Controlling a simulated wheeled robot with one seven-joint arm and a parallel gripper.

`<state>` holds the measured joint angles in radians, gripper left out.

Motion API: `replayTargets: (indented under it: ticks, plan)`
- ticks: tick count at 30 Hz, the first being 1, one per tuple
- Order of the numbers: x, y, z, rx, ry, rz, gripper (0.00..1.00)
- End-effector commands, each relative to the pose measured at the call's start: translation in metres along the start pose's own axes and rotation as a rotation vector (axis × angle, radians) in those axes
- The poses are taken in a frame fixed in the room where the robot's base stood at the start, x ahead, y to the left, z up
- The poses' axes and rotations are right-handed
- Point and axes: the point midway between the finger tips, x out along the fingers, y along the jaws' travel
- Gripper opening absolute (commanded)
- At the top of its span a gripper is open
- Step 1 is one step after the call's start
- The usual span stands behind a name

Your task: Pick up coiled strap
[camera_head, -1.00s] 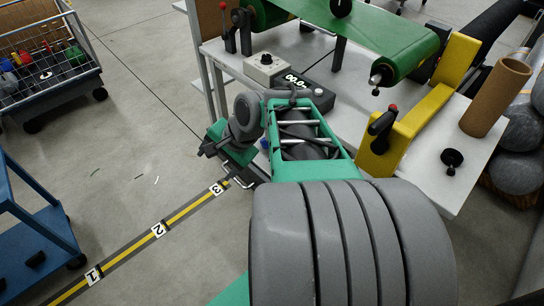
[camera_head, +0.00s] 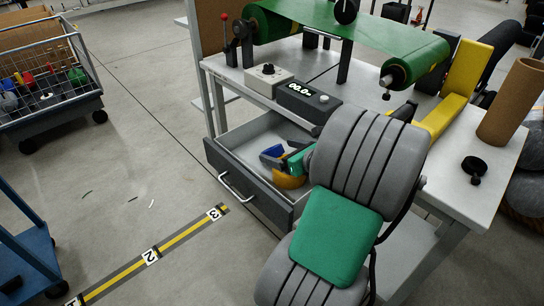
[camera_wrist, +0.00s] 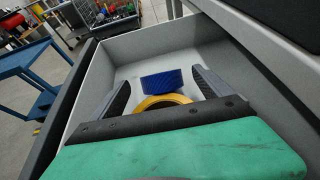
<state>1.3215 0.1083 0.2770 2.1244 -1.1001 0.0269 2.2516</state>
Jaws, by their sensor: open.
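A blue ribbed item (camera_wrist: 162,80), probably the coiled strap, sits in the open drawer. It also shows in the head view (camera_head: 271,153). A yellow ring-shaped item (camera_wrist: 163,101) lies beside it, nearer my gripper; its orange-yellow side shows in the head view (camera_head: 288,182). Which of the two is the strap is not fully clear. My gripper (camera_wrist: 160,84) is open inside the drawer, its dark fingers on either side of these items. It holds nothing that I can see. In the head view my arm hides most of the gripper (camera_head: 285,162).
The grey drawer (camera_head: 240,186) has raised walls close around my gripper. The worktable (camera_head: 440,180) above carries a control box (camera_head: 268,79), a display unit (camera_head: 308,103) and a green belt (camera_head: 350,30).

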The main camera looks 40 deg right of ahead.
Motion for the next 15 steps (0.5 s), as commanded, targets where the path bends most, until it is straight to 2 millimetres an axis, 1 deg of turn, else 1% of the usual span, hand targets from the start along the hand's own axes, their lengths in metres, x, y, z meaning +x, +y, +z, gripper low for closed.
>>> replayTargets:
  ticks: [1,3,5,11,15]
  plan:
    - [0.011,0.001,-0.004,-0.003,0.001,0.004,0.89]
    - [0.019,0.001,-0.002,-0.002,0.000,0.003,0.89]
    - [0.022,0.000,-0.001,-0.002,0.000,0.000,0.89]
    - [0.021,-0.001,0.000,-0.001,0.001,-0.001,0.88]
    - [0.021,0.000,0.000,-0.001,0.001,-0.001,0.77]
